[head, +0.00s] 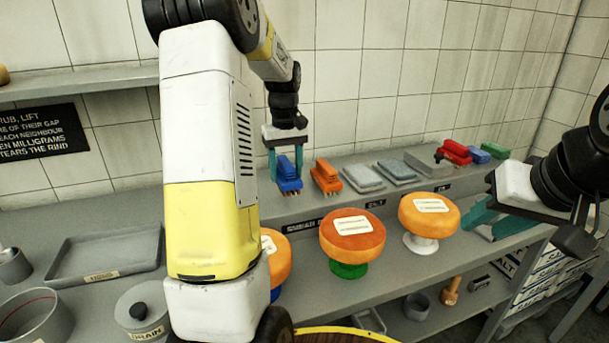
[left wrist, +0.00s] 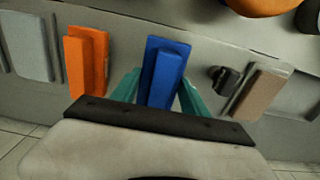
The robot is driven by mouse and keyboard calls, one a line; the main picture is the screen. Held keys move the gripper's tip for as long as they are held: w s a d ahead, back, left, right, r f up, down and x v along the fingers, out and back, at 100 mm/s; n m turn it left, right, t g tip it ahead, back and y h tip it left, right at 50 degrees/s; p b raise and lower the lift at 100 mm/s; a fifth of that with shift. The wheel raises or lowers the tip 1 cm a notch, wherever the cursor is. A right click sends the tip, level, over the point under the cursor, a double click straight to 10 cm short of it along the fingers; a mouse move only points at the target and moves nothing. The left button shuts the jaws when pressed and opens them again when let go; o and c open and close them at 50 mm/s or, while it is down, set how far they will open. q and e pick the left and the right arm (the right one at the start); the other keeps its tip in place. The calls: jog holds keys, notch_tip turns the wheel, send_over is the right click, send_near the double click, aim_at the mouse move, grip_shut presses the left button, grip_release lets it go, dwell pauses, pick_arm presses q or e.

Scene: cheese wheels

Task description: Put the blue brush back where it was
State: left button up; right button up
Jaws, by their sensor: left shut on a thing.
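The blue brush (head: 289,185) is between the teal fingers of my left gripper (head: 286,170), at the left end of the row on the raised back ledge. In the left wrist view the blue brush (left wrist: 162,72) stands between both fingers, and my left gripper (left wrist: 160,95) is shut on it. I cannot tell whether its underside touches the ledge. An orange brush (head: 326,177) stands just right of it, apart from it; it also shows in the left wrist view (left wrist: 86,62). My right gripper (head: 495,224) is at the right, open and empty.
Grey blocks (head: 363,178) and red (head: 455,152), blue (head: 479,156) and green (head: 495,150) items continue along the ledge. Cheese wheels on stands (head: 352,234) (head: 429,214) occupy the counter in front.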

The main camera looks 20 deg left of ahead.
pick_arm(q)
jog(key=shift+w+a, duration=0.2)
jog(key=shift+w, duration=0.35)
jog(key=shift+w+f, duration=0.2)
jog(key=shift+f, duration=1.6)
jog(key=shift+f, duration=0.1)
jog(key=o, duration=1.3)
